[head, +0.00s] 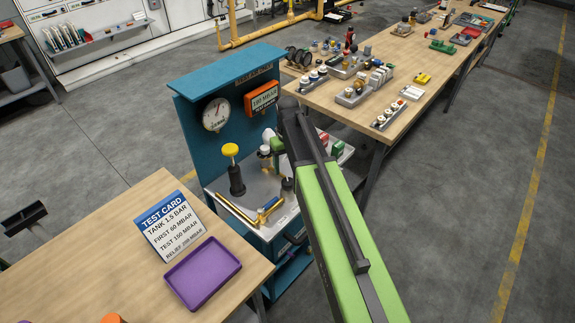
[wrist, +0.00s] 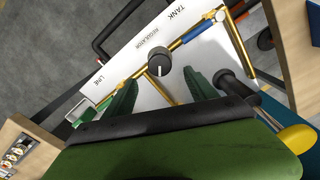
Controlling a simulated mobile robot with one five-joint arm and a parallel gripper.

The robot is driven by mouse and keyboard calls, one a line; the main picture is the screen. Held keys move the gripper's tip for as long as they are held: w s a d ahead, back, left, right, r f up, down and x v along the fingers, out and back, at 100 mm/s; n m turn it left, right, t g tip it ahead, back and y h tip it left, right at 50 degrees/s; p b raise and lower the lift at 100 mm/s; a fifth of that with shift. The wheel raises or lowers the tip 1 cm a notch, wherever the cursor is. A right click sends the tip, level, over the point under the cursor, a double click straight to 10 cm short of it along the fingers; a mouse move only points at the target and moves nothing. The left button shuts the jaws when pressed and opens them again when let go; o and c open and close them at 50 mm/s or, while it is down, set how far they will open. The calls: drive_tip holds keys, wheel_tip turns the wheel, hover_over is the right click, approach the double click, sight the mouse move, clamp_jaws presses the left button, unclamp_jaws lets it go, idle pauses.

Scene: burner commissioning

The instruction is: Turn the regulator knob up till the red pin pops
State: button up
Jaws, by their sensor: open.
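The regulator knob (wrist: 160,64), round and dark with a white mark, sits on the brass pipe by the label REGULATOR in the wrist view. My gripper (wrist: 160,84) is open, its two green fingers apart on the near side of the knob, one towards each side. I cannot tell whether they touch it. In the head view my arm covers part of the bench around the regulator. A white dial gauge (head: 216,115) and an orange display box (head: 262,97) are on the teal back panel (head: 240,78). I cannot make out a red pin.
A black post with a yellow top (head: 231,150) stands left of my arm; the yellow top also shows in the wrist view (wrist: 297,139). A blue-handled valve (wrist: 198,31) is beside the knob. A test card (head: 170,225) and purple tray (head: 203,274) are on the left table.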

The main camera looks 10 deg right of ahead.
wheel_tip(320, 180, up, 8)
drive_tip(key=p, duration=0.6)
drive_tip(key=s+f+m+b, duration=0.2)
drive_tip(key=s+f+b, duration=0.6)
drive_tip(key=s, duration=0.6)
drive_tip(key=shift+a+f, duration=0.2)
drive_tip(key=shift+f, duration=0.2)
drive_tip(key=shift+s, duration=0.1)
